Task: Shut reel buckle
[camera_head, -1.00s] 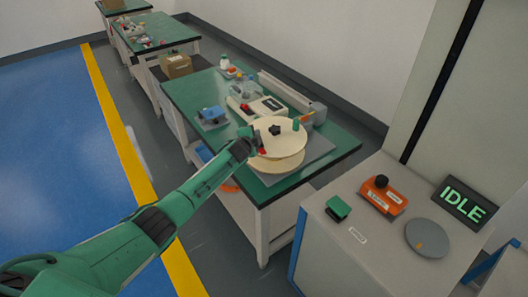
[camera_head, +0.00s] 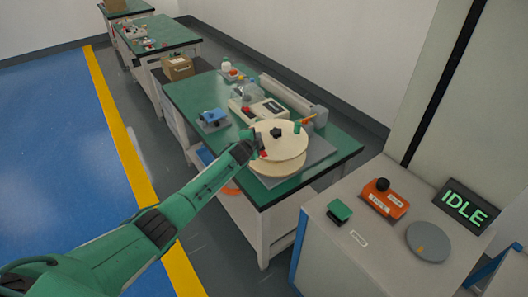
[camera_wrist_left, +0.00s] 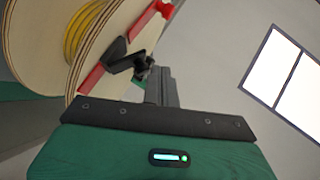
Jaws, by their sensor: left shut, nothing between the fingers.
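The reel (camera_head: 284,142) has two round pale wooden flanges and lies on a grey plate on the green-topped bench; a black knob (camera_head: 276,132) sits on its top. In the left wrist view, the reel (camera_wrist_left: 30,45) shows yellow cable between its flanges. My left gripper (camera_head: 257,146) is at the reel's left edge, shut and empty. In the wrist view its fingers (camera_wrist_left: 150,70) are beside the black lever, perhaps touching it. My right gripper is not in view.
A cream device (camera_head: 262,108) and a blue fixture (camera_head: 213,119) stand on the bench behind the reel. At right, a cabinet carries an orange control box (camera_head: 384,199), a green button (camera_head: 339,209), a grey disc (camera_head: 428,241) and an IDLE display (camera_head: 465,207). The blue floor at left is clear.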

